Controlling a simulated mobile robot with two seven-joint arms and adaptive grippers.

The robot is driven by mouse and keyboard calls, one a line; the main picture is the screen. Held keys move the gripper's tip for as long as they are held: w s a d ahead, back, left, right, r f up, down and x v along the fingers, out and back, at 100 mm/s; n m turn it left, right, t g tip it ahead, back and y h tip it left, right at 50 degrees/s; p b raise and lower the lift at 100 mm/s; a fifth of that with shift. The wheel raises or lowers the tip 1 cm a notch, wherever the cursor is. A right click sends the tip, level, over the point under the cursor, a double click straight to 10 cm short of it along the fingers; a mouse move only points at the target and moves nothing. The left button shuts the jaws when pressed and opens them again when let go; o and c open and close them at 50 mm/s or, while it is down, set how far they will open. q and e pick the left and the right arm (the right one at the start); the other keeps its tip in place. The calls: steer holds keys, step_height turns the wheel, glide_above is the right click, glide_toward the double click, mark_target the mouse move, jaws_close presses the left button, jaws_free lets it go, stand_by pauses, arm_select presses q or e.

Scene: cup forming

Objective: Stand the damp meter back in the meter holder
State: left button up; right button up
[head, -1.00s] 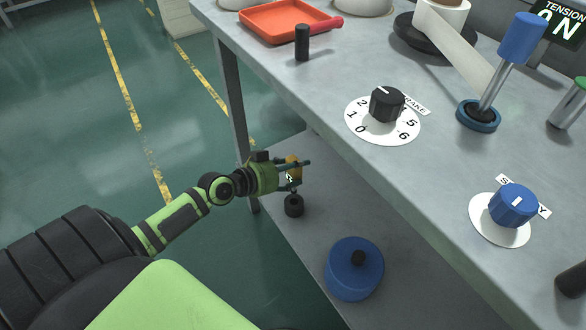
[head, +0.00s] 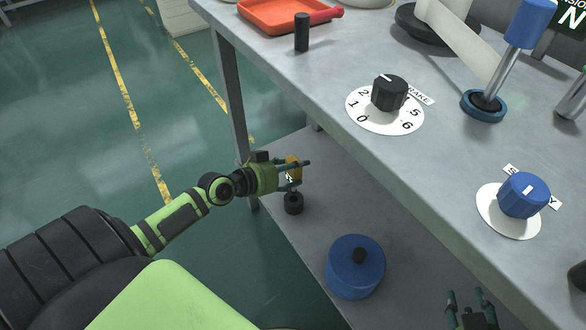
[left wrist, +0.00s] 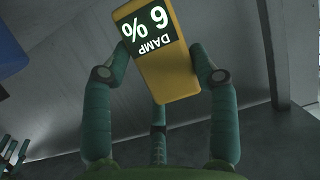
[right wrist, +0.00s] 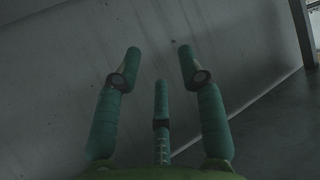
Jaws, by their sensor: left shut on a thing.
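The damp meter (head: 293,168) is a small yellow block in my left gripper (head: 296,172), over the lower shelf. In the left wrist view the meter (left wrist: 167,60) sits between both fingers, with its dark face reading "DAMP 6 %" upside down in the picture. A small black round piece (head: 293,204) stands on the shelf just below the meter; it may be the meter holder, but I cannot tell for sure, nor whether they touch. My right gripper (head: 470,297) is at the bottom right, open and empty; its fingers are apart in the right wrist view (right wrist: 160,62).
A blue round canister (head: 352,272) with a black knob stands on the lower shelf (head: 300,255), between my grippers. The grey tabletop (head: 330,75) overhangs the shelf. On it are a black dial (head: 388,92), a blue dial (head: 522,195) and an orange tray (head: 275,15).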

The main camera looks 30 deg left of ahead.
mark_target(293, 189)
arm_select(q)
steer(key=shift+f, duration=0.15)
steer(key=shift+f+b, duration=0.95)
steer(key=shift+b, duration=0.05)
steer(key=shift+f, duration=0.15)
arm_select(e)
steer(key=w+a+r+n+t+y, duration=0.1)
steer(key=a+r+t+y, duration=0.3)
steer(key=r+t, duration=0.4)
steer(key=shift+w+a+r, duration=0.35)
steer(key=shift+w+r, duration=0.3)
steer(key=shift+r, duration=2.25)
arm_select(q)
steer(key=shift+f+b, duration=2.8)
steer(key=shift+b, duration=0.05)
arm_select(e)
steer(key=shift+f, duration=2.7)
arm_select(q)
steer(key=o, duration=1.6)
arm_select(e)
steer(key=shift+r, duration=0.1)
